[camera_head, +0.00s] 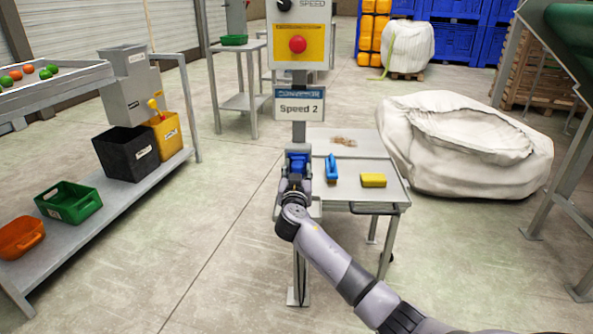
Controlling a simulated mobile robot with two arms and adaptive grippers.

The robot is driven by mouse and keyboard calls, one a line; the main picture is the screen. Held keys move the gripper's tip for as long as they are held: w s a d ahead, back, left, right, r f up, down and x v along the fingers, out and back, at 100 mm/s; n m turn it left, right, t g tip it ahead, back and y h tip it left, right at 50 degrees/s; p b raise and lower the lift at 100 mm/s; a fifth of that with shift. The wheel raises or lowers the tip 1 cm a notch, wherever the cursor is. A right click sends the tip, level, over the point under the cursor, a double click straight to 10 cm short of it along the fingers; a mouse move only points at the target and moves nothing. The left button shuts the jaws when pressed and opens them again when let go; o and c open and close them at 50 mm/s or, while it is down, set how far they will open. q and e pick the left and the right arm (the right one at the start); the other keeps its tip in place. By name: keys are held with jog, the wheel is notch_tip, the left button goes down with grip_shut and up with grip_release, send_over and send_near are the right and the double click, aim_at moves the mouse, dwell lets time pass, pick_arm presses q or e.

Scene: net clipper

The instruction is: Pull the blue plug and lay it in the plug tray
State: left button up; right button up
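A blue plug (298,158) is on the post below the "Speed 2" sign (299,106). My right gripper (297,162) reaches up to it from the front, with a finger on either side of the blue part. Whether the fingers press on the plug cannot be seen, and the gripper partly hides its socket. No tray is clearly marked as the plug tray. A green tray (68,203) sits on the low shelf at left, and another green tray (233,40) is on the far table. My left gripper is not in view.
A small metal table (345,187) beside the post carries a blue-handled tool (331,168) and a yellow sponge (373,180). A red button (298,44) is above. A black bin (127,153) and orange tray (20,237) are at left. A white bulk bag (465,145) stands right.

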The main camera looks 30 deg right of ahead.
grip_shut()
dwell(0.3)
jog(key=shift+s+a, duration=0.15)
jog(key=shift+s, duration=0.05)
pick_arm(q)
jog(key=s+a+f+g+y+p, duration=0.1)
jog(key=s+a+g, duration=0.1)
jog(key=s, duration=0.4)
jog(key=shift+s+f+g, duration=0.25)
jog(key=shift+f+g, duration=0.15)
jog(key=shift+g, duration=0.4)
pick_arm(e)
jog(key=v, duration=0.5)
jog(key=shift+s+a, duration=0.2)
